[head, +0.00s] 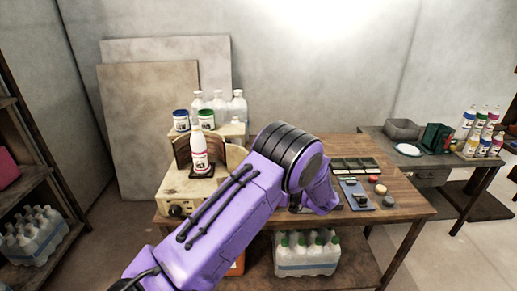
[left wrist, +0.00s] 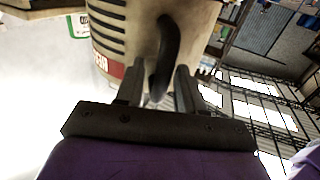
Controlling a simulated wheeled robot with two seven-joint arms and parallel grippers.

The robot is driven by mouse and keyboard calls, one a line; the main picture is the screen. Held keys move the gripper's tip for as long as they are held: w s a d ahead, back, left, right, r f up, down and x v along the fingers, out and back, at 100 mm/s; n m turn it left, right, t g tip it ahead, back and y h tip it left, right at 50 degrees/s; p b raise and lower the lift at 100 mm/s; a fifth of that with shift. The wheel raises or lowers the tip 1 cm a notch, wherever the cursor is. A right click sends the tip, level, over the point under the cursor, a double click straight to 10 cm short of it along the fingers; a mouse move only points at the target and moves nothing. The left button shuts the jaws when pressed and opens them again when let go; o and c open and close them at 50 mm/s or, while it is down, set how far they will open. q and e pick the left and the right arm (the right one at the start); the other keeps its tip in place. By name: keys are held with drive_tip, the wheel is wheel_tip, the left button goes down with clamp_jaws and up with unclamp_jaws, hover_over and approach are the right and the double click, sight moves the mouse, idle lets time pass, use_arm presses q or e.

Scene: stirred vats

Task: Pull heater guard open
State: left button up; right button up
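The heater (head: 187,193), a beige box with a front knob, stands at the left end of the wooden table. A curved brown guard (head: 183,153) stands behind a white bottle (head: 199,152) on its dark plate; my arm covers part of its right side. In the left wrist view, a beige slotted curved wall (left wrist: 140,30), seemingly the guard, carries a dark curved handle (left wrist: 167,55). My left gripper (left wrist: 156,90) is open, with the handle's end between its fingers and gaps showing at both sides. In the head view my purple left arm hides this gripper. My right gripper is not in view.
Jars (head: 206,119) and clear bottles (head: 238,105) stand behind the heater. A dark tray (head: 355,164), a blue board (head: 356,195) and small round items lie to the right. A side table (head: 431,163) holds a grey bin and bottles. Bottles stand on the lower shelf.

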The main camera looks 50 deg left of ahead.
use_arm(q)
drive_tip(key=shift+f, duration=0.1)
drive_tip(key=shift+w+d, duration=0.1)
drive_tip(key=shift+d, duration=0.15)
drive_tip(key=b+v, duration=0.3)
drive_tip(key=v, duration=0.7)
